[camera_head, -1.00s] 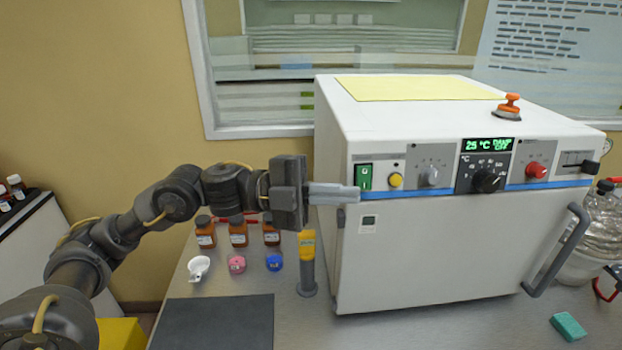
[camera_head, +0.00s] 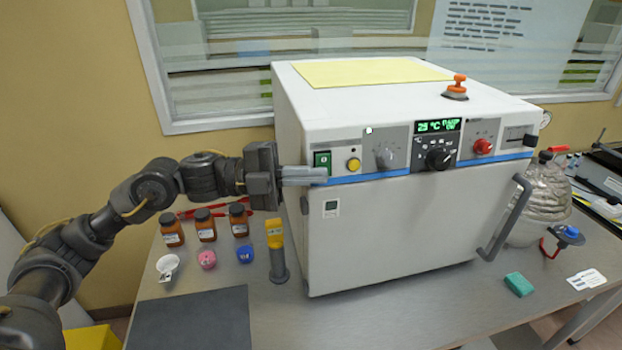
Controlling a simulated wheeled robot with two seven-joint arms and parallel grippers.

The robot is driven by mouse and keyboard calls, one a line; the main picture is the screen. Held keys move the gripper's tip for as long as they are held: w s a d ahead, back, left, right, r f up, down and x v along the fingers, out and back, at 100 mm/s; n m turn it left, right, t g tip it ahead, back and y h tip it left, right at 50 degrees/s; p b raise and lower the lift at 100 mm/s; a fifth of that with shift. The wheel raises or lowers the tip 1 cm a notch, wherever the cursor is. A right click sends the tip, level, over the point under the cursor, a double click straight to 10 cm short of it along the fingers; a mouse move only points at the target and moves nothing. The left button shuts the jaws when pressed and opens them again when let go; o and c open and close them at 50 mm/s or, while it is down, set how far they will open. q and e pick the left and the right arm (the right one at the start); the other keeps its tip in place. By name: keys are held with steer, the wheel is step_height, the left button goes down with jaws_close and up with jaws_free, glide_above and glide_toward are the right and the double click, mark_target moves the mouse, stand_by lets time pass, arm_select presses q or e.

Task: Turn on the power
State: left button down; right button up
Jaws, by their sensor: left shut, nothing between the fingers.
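A white box-shaped oven (camera_head: 410,215) stands on the grey bench, with a control panel along the top of its front. The green power switch (camera_head: 322,160) is at the panel's left end, beside a yellow button (camera_head: 353,165). The lit display (camera_head: 437,126) reads about 25 °C in green. My left gripper (camera_head: 322,175) comes in from the left, shut and empty, its fingertips at the lower part of the green switch and partly covering it. I cannot tell whether they touch it. My right gripper is not in view.
Brown bottles (camera_head: 205,225), small pink (camera_head: 207,259) and blue (camera_head: 245,253) items and a yellow-topped grey holder (camera_head: 278,255) stand left of the oven. A dark mat (camera_head: 190,320) lies in front. A green block (camera_head: 519,284) lies at right.

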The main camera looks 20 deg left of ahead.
arm_select(q)
steer(key=s+a+b, duration=0.3)
steer(key=s+a, duration=0.2)
steer(key=a, duration=0.2)
steer(key=shift+s+a, duration=0.3)
steer(key=shift+a, duration=0.05)
stand_by(0.4)
steer(key=shift+r, duration=0.1)
